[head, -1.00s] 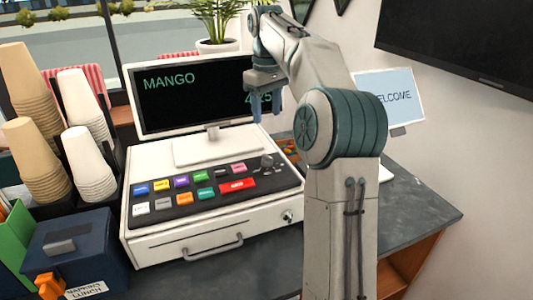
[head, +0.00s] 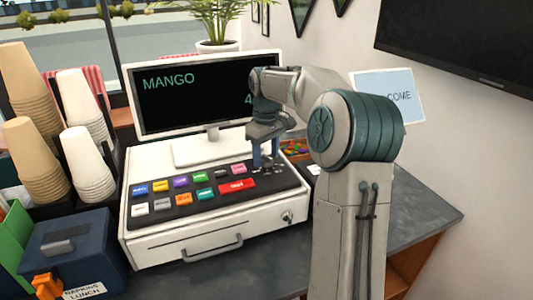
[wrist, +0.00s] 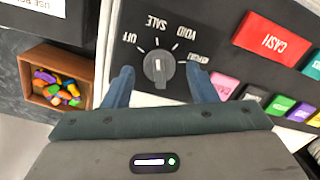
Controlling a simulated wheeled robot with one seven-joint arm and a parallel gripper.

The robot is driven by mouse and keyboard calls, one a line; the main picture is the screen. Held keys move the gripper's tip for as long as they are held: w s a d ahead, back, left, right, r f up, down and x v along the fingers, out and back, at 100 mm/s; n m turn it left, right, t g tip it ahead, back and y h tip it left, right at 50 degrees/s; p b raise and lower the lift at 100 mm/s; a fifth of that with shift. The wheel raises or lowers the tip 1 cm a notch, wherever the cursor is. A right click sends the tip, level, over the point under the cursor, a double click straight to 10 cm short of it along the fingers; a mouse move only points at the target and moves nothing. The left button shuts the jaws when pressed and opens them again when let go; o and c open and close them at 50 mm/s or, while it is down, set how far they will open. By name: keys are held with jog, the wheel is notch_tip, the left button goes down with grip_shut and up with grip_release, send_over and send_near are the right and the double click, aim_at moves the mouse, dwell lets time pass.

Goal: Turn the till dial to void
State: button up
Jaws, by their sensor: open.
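The till dial (wrist: 158,68) is a dark grey round knob with a raised grip and a white mark, in the wrist view. Labels OFF, SALE, VOID and REPORT run in an arc around it. The white mark points up in the picture, toward SALE; VOID (wrist: 185,31) is to its right. My gripper (wrist: 161,70) is open, with one blue finger on each side of the dial and gaps between them. In the head view my gripper (head: 265,164) is low over the right end of the till's key panel, largely hiding the dial. The till (head: 155,240) is white.
Coloured keys, including a red CASH key (wrist: 271,40), lie beside the dial. The till screen (head: 170,95) reading MANGO stands behind the panel. A wooden box of colourful pieces (wrist: 56,90) sits nearby. Cup stacks (head: 88,165) stand at the left.

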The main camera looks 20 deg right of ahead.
jog(key=c, duration=0.9)
jog(key=shift+c, duration=0.2)
jog(key=shift+m, duration=0.4)
jog(key=m+p, duration=0.1)
jog(key=m, duration=0.2)
jog(key=shift+r, duration=0.1)
jog(key=shift+d+m+p, duration=0.1)
jog(key=shift+m+p, duration=0.3)
jog(key=shift+m, duration=2.1)
jog(key=o, duration=0.9)
